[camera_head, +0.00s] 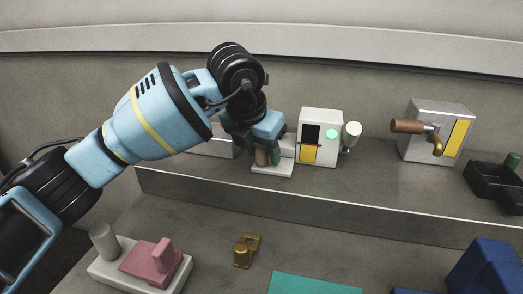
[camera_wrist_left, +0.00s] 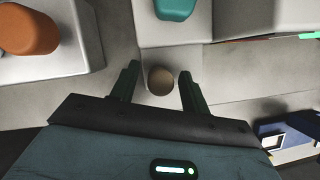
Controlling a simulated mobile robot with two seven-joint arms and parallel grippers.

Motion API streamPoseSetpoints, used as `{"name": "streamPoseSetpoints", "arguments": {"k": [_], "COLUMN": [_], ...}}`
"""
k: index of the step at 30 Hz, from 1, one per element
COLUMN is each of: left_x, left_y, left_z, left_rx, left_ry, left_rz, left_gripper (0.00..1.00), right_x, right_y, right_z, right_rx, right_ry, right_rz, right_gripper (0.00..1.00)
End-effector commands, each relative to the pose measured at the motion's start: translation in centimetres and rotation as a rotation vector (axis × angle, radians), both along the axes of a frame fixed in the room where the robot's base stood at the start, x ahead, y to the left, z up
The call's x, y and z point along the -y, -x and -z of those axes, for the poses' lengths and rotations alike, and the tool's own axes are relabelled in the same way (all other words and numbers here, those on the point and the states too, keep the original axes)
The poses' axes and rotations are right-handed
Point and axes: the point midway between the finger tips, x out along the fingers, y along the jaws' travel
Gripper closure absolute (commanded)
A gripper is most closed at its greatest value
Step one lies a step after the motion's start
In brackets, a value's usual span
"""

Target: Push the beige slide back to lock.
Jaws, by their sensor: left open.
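My left gripper (camera_head: 264,153) reaches down from the upper left over a small pale fixture (camera_head: 272,171) on the raised ledge. In the left wrist view its two dark green fingers (camera_wrist_left: 156,80) are open, one on each side of a round tan knob (camera_wrist_left: 161,80). The knob looks like the top of the beige slide's handle; it also shows as a short tan post (camera_head: 261,156) in the head view. I cannot tell whether either finger touches it. The gripper and wrist hide much of the fixture. My right gripper is not in view.
A teal knob (camera_wrist_left: 175,8) and an orange knob (camera_wrist_left: 29,28) sit on neighbouring pale blocks. A grey box (camera_head: 438,130) with a brown handle stands further right. A pink slide (camera_head: 153,265) is on the lower level.

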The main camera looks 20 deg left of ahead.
Motion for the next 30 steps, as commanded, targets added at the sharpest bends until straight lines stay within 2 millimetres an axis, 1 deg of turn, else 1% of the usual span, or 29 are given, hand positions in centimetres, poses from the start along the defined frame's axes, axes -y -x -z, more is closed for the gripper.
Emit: {"name": "streamPoseSetpoints", "arguments": {"k": [3, 8, 11, 18, 19, 26, 29, 30], "left_x": [0.0, 0.0, 0.0, 0.0, 0.0, 0.2, 1.2, 1.9], "left_y": [-0.1, -0.1, -0.1, -0.1, -0.1, -0.1, -0.1, -0.1], "left_z": [0.2, 0.2, 0.1, 0.1, 0.1, 0.1, 0.0, -0.1], "left_rx": [0.0, 0.0, 0.0, 0.0, 0.0, 0.0, 0.0, 0.001], "left_ry": [0.0, 0.0, 0.0, 0.0, 0.0, 0.0, 0.001, 0.002], "left_rz": [0.0, 0.0, 0.0, 0.0, 0.0, 0.0, 0.001, 0.002], "left_gripper": [0.54, 0.54, 0.66, 0.97, 1.0, 1.0, 1.0, 1.0], "right_x": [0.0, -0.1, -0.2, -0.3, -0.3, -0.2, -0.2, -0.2], "right_y": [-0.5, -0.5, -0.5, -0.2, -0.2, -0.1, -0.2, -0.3], "right_z": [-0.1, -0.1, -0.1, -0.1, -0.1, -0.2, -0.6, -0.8], "right_rx": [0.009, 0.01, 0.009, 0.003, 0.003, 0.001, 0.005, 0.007], "right_ry": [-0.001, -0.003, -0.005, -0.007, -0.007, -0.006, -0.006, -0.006], "right_rz": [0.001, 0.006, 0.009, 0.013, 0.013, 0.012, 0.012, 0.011], "right_gripper": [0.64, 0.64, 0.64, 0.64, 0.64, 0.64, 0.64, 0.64]}}
